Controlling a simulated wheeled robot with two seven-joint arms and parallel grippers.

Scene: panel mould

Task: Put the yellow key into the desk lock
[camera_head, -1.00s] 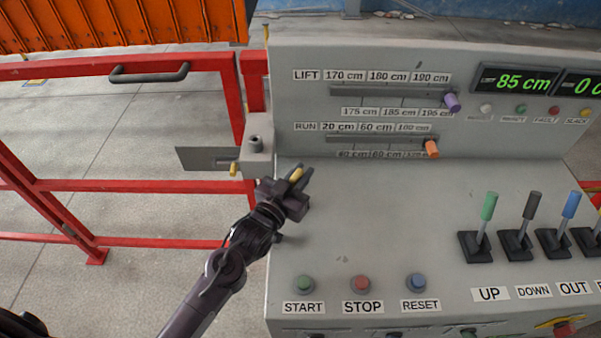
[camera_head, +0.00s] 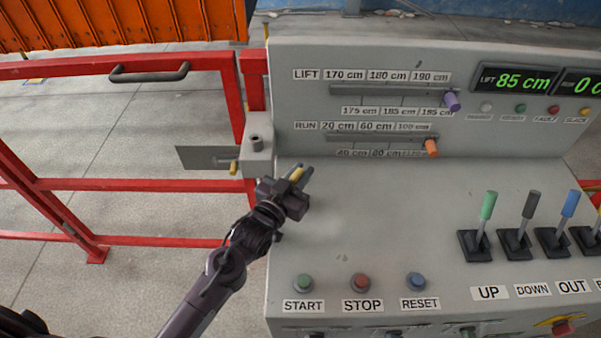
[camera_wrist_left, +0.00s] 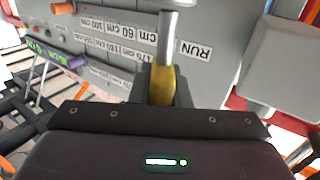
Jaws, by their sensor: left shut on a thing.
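My left gripper (camera_head: 300,174) is shut on the yellow key (camera_head: 296,174), above the left part of the grey desk (camera_head: 370,215). In the left wrist view the yellow key (camera_wrist_left: 161,85) stands between the fingers, its grey metal shaft pointing away from the gripper and clear at its tip. I cannot pick out the desk lock for certain in either view; the gripper and arm cover part of the desk's left side. My right gripper is not in view.
A grey lock box (camera_head: 257,158) with a small yellow piece (camera_head: 234,167) sits on the red fence (camera_head: 130,186) left of the gripper. The START button (camera_head: 303,283), STOP button (camera_head: 361,283) and several levers stand on the desk. The desk's middle is clear.

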